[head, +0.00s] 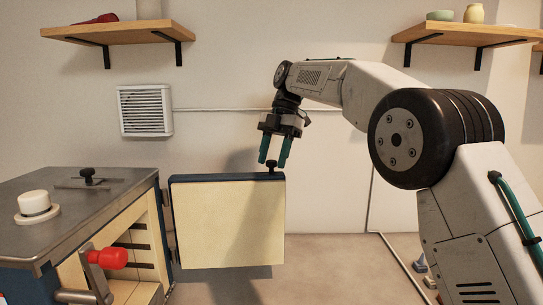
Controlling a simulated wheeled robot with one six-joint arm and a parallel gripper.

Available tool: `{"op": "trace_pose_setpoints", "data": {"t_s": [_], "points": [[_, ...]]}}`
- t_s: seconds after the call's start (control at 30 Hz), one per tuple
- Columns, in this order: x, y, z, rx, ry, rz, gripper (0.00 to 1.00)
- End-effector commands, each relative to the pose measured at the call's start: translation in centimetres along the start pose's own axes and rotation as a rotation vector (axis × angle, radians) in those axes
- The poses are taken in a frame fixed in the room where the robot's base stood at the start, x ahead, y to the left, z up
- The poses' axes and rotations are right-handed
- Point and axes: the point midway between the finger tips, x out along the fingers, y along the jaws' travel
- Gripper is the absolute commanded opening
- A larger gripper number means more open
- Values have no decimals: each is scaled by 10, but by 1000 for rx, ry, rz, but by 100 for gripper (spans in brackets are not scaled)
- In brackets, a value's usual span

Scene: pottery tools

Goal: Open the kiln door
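The kiln (70,208) stands at the lower left with a grey metal top, and its lit, cream-lined chamber shows at the front right side. The kiln door (228,222) stands swung wide open to the right of the kiln, its pale inner face toward me. My gripper (275,162) points down at that knob, with two teal fingers apart. The fingertips are just above or beside the knob; I cannot tell whether they touch it. Nothing shows held between them.
A red-knobbed lever (108,258) sticks out at the kiln's front. A white round cap (34,204) and a dark knob (88,176) sit on its top. Shelves (120,32) (470,32) hang on the back wall. Floor (330,275) right of the door is clear.

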Motion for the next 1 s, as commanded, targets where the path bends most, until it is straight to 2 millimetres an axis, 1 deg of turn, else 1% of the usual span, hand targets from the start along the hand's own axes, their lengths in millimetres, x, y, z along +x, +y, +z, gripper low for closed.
{"op": "trace_pose_setpoints", "data": {"t_s": [0.17,0.47,0.77,0.87,1.0], "points": [[-6,1,-3,-1,-1,1,48],[-33,2,-16,-4,1,0,48],[-29,-20,-31,-3,0,0,48],[-28,-30,-39,-3,0,-1,48],[-24,-50,-52,-4,0,-1,48]]}}
